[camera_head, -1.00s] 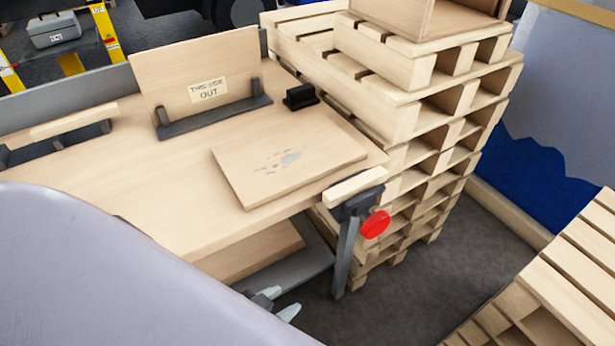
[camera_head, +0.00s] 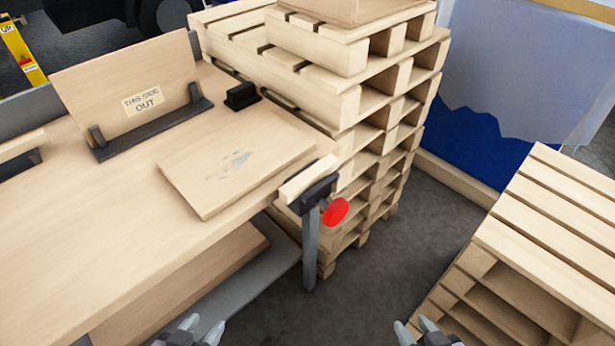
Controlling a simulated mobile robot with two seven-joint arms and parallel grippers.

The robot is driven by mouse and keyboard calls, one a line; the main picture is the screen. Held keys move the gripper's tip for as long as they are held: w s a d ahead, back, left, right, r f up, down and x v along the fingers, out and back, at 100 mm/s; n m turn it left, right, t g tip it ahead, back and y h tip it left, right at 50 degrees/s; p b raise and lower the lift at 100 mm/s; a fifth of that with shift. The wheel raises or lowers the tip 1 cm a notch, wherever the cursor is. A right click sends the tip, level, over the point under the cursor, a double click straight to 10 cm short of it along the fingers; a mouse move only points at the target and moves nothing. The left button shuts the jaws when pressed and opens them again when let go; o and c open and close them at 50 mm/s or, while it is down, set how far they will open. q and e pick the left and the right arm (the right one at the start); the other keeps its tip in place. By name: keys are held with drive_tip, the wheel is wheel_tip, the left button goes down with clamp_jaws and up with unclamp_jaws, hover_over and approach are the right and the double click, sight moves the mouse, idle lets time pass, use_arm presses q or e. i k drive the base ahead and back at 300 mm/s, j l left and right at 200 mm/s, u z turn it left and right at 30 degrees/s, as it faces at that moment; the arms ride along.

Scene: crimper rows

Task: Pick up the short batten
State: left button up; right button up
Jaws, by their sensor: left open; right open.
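A short pale wooden batten (camera_head: 309,179) lies across a dark holder (camera_head: 318,193) at the near right corner of the workbench, above a red disc. Another pale batten (camera_head: 20,145) shows at the left edge on a dark rest, cut off by the frame. My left gripper (camera_head: 203,328) is at the bottom edge, in front of the bench, open and empty.
The workbench (camera_head: 110,205) carries a flat board (camera_head: 205,185), an upright board labelled "THIS SIDE OUT" (camera_head: 125,70) and a small black block (camera_head: 241,96). A tall pallet stack (camera_head: 345,105) stands close behind the corner batten. More pallets (camera_head: 550,220) stand at right, with clear floor (camera_head: 420,235) between.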

sight(305, 181)
drive_tip(key=i+l+u, duration=0.25)
drive_tip(key=u, duration=0.2)
drive_tip(key=i+l+u, duration=0.2)
drive_tip(key=l+u, duration=0.25)
